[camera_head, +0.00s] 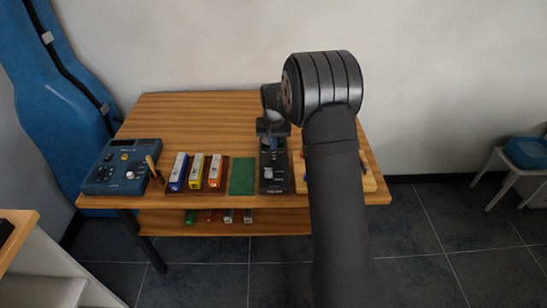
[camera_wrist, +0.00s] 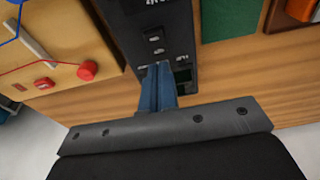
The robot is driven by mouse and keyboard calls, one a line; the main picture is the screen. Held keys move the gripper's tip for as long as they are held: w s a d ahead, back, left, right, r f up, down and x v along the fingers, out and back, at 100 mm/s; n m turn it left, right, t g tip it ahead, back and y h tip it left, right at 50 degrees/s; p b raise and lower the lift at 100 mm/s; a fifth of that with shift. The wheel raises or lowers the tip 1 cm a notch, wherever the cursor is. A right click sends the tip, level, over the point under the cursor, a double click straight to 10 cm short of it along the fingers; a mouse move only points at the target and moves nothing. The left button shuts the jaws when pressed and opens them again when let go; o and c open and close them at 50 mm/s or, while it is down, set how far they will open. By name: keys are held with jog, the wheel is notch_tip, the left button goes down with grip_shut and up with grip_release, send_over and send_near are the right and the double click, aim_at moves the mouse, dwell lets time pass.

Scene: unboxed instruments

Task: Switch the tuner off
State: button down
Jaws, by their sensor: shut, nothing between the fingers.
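A narrow black device (camera_head: 272,180), which I take for the tuner, lies near the table's front edge with a pale knob on top. My gripper (camera_head: 270,148) is over its rear part, partly hidden by my wrist. In the wrist view, the black device (camera_wrist: 152,25) shows small switches and a port, with lettering too cut off to read. My gripper's blue fingers (camera_wrist: 158,66) are shut and empty, with the tips at or just above its face near a small switch. I cannot tell whether they touch, or the switch's position.
A blue control box (camera_head: 122,166) with knobs stands at the left. Beside it are several coloured harmonica-like boxes (camera_head: 197,171) and a green mat (camera_head: 242,177). A wooden board (camera_wrist: 55,45) with red knobs and a blue cord lies close on the device's other side. The table's back left (camera_head: 190,115) is clear.

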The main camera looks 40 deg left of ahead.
aim_at(273, 156)
jog(key=shift+r, duration=2)
jog(key=shift+f, duration=0.1)
notch_tip(273, 156, down, 7)
jog(key=shift+r, duration=0.15)
jog(key=shift+r, duration=0.1)
